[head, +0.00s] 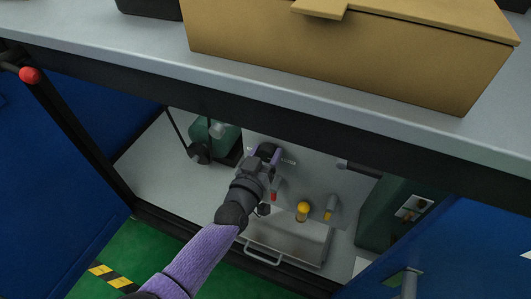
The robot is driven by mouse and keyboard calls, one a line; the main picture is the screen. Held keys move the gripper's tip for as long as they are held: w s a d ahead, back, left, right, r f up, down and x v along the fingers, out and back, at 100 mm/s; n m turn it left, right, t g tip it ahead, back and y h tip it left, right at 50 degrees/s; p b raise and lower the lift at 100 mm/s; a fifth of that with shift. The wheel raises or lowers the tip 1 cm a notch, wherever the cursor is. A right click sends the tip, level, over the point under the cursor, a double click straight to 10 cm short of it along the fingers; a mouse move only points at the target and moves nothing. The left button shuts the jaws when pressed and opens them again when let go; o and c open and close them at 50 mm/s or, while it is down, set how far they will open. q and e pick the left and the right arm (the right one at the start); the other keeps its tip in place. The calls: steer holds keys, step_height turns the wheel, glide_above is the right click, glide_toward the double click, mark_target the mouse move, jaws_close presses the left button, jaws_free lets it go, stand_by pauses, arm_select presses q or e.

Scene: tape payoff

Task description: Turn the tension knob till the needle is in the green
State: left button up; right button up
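My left arm reaches in under the counter from the bottom of the head view. Its gripper (270,156) is in front of the grey panel (312,178), near its upper left part. The fingers are small and partly turned away, so I cannot tell whether they are open or shut, or whether they touch anything. No tension knob, needle or green zone can be made out for certain; the gripper and wrist hide part of the panel. A yellow-topped knob (303,208) stands to the right of the gripper. My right gripper is not in view.
A grey and yellow cylinder (331,206) and a small red part (273,197) are close by. A green unit (400,212) stands at the right, a dark green one (218,137) at the left. The counter edge (300,112) overhangs the opening; a cardboard box (340,50) sits on top.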

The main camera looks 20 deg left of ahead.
arm_select(q)
steer(key=c, duration=0.4)
steer(key=n, duration=0.4)
steer(key=shift+n, duration=0.3)
steer(key=shift+f+n, duration=0.1)
steer(key=shift+n, duration=1.4)
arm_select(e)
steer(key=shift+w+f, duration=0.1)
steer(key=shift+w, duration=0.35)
arm_select(q)
steer(key=o, duration=1.3)
steer(key=shift+c, duration=0.2)
